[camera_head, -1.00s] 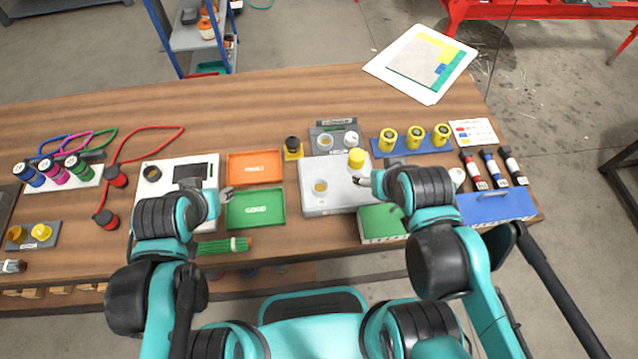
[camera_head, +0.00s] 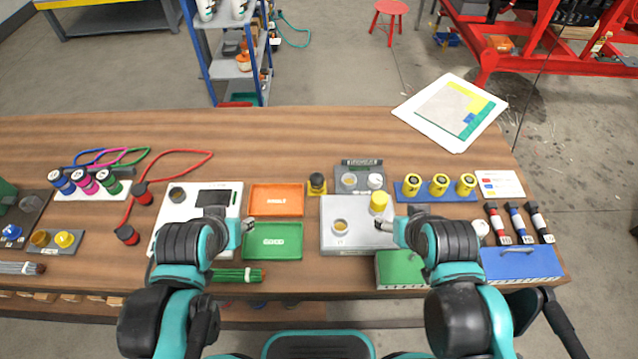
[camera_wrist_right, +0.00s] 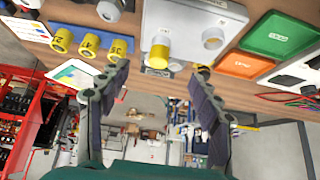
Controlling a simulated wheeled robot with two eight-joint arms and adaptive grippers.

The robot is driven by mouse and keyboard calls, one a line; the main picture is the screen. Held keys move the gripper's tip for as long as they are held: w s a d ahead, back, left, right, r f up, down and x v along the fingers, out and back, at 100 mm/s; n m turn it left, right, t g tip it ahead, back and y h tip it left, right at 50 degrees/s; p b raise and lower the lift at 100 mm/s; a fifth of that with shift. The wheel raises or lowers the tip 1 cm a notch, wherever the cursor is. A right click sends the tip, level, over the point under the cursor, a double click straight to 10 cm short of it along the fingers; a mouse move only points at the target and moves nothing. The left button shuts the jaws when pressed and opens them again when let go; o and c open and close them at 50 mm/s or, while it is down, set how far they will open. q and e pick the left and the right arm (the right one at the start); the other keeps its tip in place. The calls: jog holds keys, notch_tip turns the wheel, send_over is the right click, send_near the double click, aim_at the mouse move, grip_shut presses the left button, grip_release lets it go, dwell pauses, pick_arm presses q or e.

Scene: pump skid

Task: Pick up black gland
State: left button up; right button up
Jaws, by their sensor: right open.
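The black gland (camera_head: 317,181) appears to be the small round black piece standing upright in a yellow holder, behind the gap between the orange tray and the grey-white box. My right gripper (camera_head: 384,227) is over the right part of that box, in front and to the right of the gland, and holds nothing. In the right wrist view its fingers (camera_wrist_right: 162,70) are spread wide apart; I cannot clearly make out the gland there. My left gripper (camera_head: 248,226) is beside the green tray, left and in front of the gland; its jaws are too small to judge.
A yellow cap (camera_head: 379,202) stands on the grey-white box (camera_head: 352,243) near my right gripper. The orange tray (camera_head: 276,187) and green tray (camera_head: 250,252) lie to the left. A grey holder (camera_head: 361,163) is right of the gland. The table behind the gland is clear.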

dwell(0.4)
jog(key=n+g+p, duration=0.1)
jog(key=n+g, duration=0.6)
jog(key=n, duration=1.3)
send_over(317, 175)
notch_tip(317, 175, down, 9)
jog(key=shift+w+f, duration=0.1)
jog(key=shift+f, duration=0.05)
jog(key=shift+w+a+f, duration=0.1)
jog(key=shift+a+f, duration=0.1)
jog(key=shift+f, duration=0.5)
jog(key=f+b, duration=0.1)
jog(key=f, duration=0.2)
jog(key=f+b, duration=0.2)
jog(key=f, duration=0.2)
jog(key=shift+s+d+f, duration=0.15)
jog(key=shift+s+f, duration=0.05)
jog(key=shift+r, duration=0.1)
jog(key=shift+c, duration=0.2)
jog(key=c, duration=1.3)
